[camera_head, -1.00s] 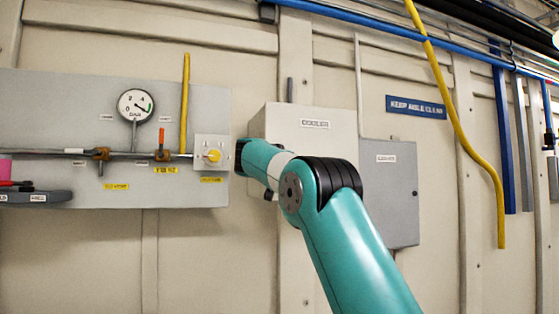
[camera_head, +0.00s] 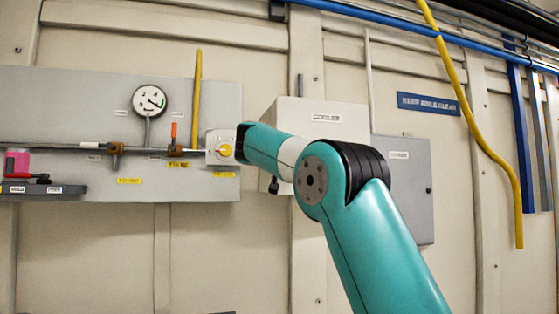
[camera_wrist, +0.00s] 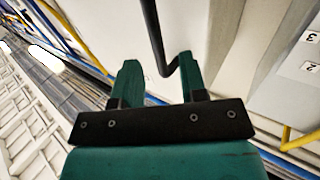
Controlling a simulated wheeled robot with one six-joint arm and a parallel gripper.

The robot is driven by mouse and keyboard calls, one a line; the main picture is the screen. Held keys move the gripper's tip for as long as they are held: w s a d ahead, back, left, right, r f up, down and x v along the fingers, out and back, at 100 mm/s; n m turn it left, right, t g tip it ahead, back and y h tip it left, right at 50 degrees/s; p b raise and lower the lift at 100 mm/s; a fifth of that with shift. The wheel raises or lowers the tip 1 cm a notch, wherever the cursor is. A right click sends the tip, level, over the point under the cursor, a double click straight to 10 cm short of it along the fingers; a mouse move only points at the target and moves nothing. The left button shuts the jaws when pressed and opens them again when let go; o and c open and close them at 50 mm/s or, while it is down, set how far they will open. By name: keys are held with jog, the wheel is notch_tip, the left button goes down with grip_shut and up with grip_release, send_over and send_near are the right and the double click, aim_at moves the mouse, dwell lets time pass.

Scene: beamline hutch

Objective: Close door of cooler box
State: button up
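The white cooler box (camera_head: 345,119), labelled COOLER, is on the wall behind my arm in the head view. My arm covers its lower front, so how far its door stands open cannot be told there. My gripper is hidden behind my arm in that view. In the wrist view, my gripper (camera_wrist: 160,76) has its two green fingers apart. A black bar (camera_wrist: 152,30), which looks like a handle, runs down between the fingertips and bends toward the right finger. I cannot tell whether it touches a finger. A pale panel (camera_wrist: 187,28) lies behind the bar.
A grey cabinet (camera_head: 415,205) is on the wall right of the cooler box. Left is a grey panel (camera_head: 70,110) with a gauge (camera_head: 149,101), pipe and valves. A yellow hose (camera_head: 470,120) hangs at right. A numbered surface (camera_wrist: 285,85) shows at right in the wrist view.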

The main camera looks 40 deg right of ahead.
jog(key=b+v, duration=0.3)
jog(key=v, duration=0.9)
jog(key=shift+b, duration=0.35)
jog(key=w+a+f+n+t+y, duration=0.1)
jog(key=a+f+n+y, duration=0.55)
jog(key=a+f, duration=0.35)
jog(key=a+f+n+t+y, duration=0.1)
jog(key=a+f+n+y, duration=0.55)
jog(key=a+f, duration=0.4)
jog(key=s+a+f+n+g+y, duration=0.2)
jog(key=s+a+f+g, duration=0.1)
jog(key=s+f, duration=0.4)
jog(key=s+a+f+n+g+y, duration=0.2)
jog(key=s+a+f+g, duration=0.2)
jog(key=s+f, duration=0.4)
jog(key=s+a+f+n+g+y, duration=0.1)
jog(key=s+a+f+g, duration=0.3)
jog(key=s, duration=1)
notch_tip(320, 180, down, 4)
jog(key=shift+s+a+r+n+y+b, duration=0.25)
jog(key=shift+n+y+b, duration=0.2)
jog(key=shift+y, duration=0.45)
jog(key=shift+w, duration=0.1)
